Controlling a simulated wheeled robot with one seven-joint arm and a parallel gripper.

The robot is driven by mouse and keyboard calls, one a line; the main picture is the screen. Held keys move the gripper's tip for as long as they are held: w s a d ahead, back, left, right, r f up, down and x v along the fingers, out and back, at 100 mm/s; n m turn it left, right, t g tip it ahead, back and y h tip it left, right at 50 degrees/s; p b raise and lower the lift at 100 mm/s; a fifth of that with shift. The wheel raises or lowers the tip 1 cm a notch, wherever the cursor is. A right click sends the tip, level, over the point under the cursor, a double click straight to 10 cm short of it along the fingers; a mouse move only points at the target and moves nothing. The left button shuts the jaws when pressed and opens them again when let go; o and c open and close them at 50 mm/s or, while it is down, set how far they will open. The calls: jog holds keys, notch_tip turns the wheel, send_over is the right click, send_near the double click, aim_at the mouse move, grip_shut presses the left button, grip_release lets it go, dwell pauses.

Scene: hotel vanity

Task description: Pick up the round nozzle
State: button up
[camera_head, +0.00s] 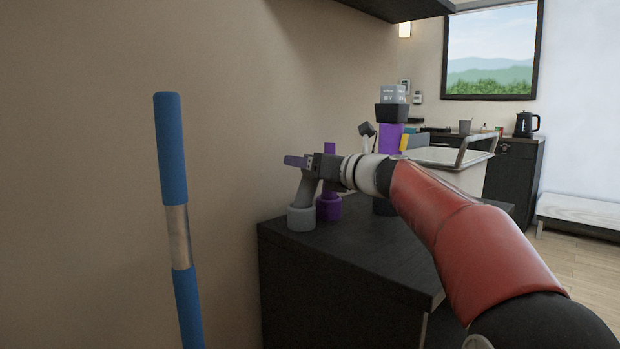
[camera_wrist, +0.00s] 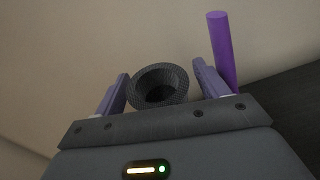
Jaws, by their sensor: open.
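In the wrist view, a dark round piece with a hollow, funnel-like mouth (camera_wrist: 160,80), likely the round nozzle, sits between the two purple-grey fingers of my gripper (camera_wrist: 161,70). The fingers are apart, one on each side of it, and a grip on it is not visible. In the head view, my gripper (camera_head: 297,161) is at the top of a tilted grey stem (camera_head: 311,190), which stands in a grey round holder (camera_head: 301,219). My gripper hides the top of that stem.
A purple upright post (camera_head: 329,150) in a purple holder (camera_head: 328,208) stands close behind; it also shows in the wrist view (camera_wrist: 222,52). A purple and black device (camera_head: 391,138) stands farther right on the dark cabinet (camera_head: 330,255). The wall is near on the left.

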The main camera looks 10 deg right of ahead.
jog(key=shift+w+a, duration=0.1)
jog(key=shift+w, duration=0.05)
jog(key=c, duration=1.1)
jog(key=shift+c, duration=0.2)
